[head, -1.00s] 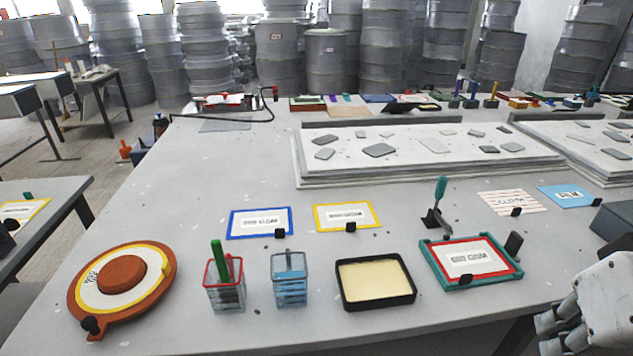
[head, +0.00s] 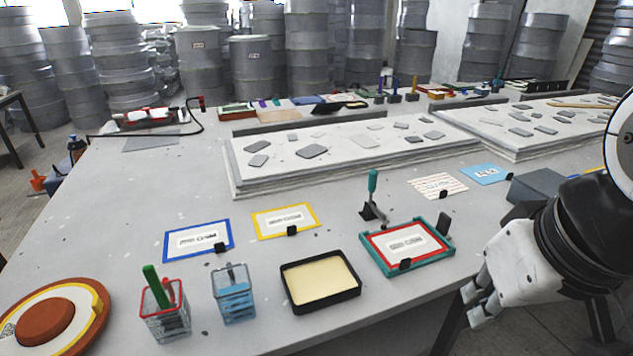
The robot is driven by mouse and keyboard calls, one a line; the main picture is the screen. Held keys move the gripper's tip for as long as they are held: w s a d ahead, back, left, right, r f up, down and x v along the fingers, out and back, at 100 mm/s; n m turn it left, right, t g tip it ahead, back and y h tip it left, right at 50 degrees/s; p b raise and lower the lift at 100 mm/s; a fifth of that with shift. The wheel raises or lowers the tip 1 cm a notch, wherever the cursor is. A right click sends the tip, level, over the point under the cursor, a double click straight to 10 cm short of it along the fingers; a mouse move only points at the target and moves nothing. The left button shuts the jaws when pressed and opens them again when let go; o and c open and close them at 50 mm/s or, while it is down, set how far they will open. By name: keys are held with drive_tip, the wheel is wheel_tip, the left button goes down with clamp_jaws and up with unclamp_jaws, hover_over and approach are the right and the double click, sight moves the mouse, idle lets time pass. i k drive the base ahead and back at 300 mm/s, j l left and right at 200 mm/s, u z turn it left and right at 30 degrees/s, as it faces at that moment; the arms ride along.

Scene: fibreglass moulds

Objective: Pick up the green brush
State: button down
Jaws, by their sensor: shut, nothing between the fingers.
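A green-handled brush (head: 152,284) stands tilted in a clear cup with a red rim (head: 165,318) at the front left of the table; its lower end is inside the cup. A second, teal-handled tool (head: 373,185) stands upright at a black holder, behind the teal-framed tray. My gripper (head: 475,305) is at the right, by the table's front edge. It is shut and empty, well apart from the cup and the teal tool.
A clear cup with blue contents (head: 234,300) and a black tray of cream material (head: 321,283) stand right of the red-rimmed cup. A teal tray (head: 407,248) lies nearer my gripper. An orange round mould (head: 45,318) is at left.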

sight(152, 276)
drive_tip(key=k+j, duration=0.1)
drive_tip(key=j, duration=1)
drive_tip(key=k+j, duration=0.15)
drive_tip(key=j, duration=0.35)
drive_tip(key=k+j, duration=0.1)
drive_tip(key=j, duration=1)
drive_tip(key=k+j, duration=0.15)
drive_tip(key=j, duration=0.4)
drive_tip(key=k+j, duration=0.1)
drive_tip(key=j, duration=0.4)
drive_tip(key=j+z, duration=0.05)
